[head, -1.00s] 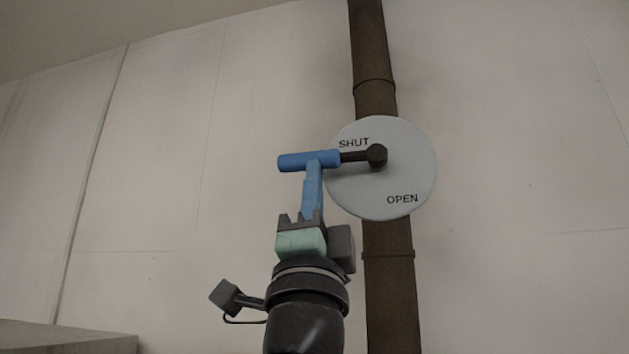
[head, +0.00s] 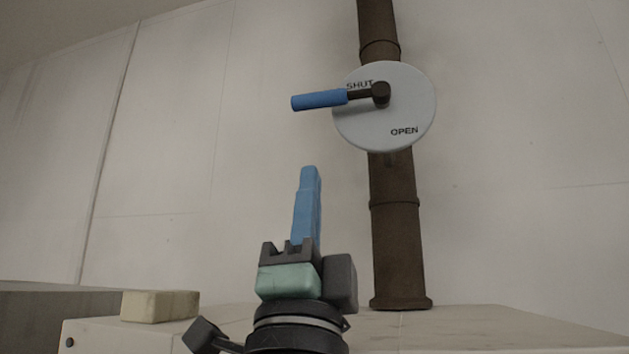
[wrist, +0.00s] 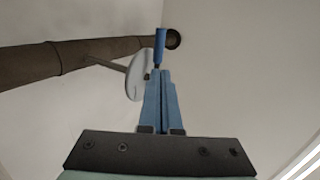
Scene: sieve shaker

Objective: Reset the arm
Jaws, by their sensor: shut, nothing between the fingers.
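My gripper (head: 309,172) has blue fingers pressed together and points upward in the head view. The word OPEN is at the plate's lower right. In the wrist view my closed fingers (wrist: 159,74) show in the middle, with the blue grip (wrist: 160,45) beyond their tips.
A brown vertical pipe (head: 393,180) runs behind the plate to a flange on a pale surface (head: 480,327). A cream block (head: 160,306) lies at the lower left, near a grey box edge (head: 50,310). The wall area left of the pipe is clear.

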